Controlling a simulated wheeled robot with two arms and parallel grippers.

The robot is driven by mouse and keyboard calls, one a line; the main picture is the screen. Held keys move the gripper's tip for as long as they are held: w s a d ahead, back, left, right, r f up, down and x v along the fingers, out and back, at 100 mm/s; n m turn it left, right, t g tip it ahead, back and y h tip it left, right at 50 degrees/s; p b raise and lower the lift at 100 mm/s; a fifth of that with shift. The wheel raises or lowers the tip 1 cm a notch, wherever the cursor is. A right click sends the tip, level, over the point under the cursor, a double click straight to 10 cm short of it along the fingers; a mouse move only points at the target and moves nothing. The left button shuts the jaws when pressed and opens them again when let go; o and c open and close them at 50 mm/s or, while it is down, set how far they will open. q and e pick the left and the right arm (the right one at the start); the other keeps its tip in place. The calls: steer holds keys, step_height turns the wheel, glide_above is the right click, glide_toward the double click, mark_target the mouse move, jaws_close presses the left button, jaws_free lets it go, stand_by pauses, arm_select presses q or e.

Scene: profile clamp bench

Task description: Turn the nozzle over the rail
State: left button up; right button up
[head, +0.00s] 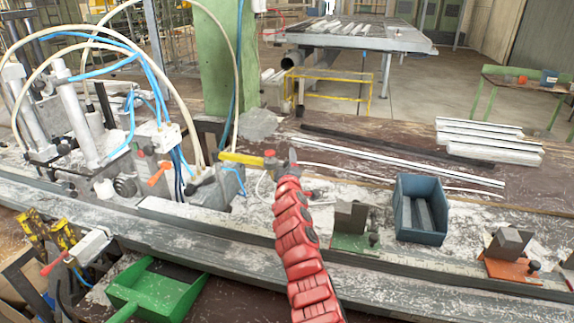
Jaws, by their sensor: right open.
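A yellow bar-shaped piece, apparently the nozzle (238,158), lies almost level above the bench, left of centre. Its right end meets or passes behind my right gripper (282,159); whether they touch I cannot tell. My right gripper is open at the end of my red arm, which comes up from the bottom edge. Its far finger edges are small and hard to make out. The long grey rail (390,275) runs along the front of the bench, below and nearer than the nozzle, and passes behind my arm. My left gripper is not in view.
A dark blue bin (421,208) and a grey clamp block on a green base (353,241) stand to the right. Another clamp on an orange base (513,262) stands farther right. Clamping machinery (82,125) with hoses fills the left. A green scoop (155,290) is at front left.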

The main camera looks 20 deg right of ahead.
steer(key=shift+w, duration=0.45)
jaws_close()
stand_by(1.3)
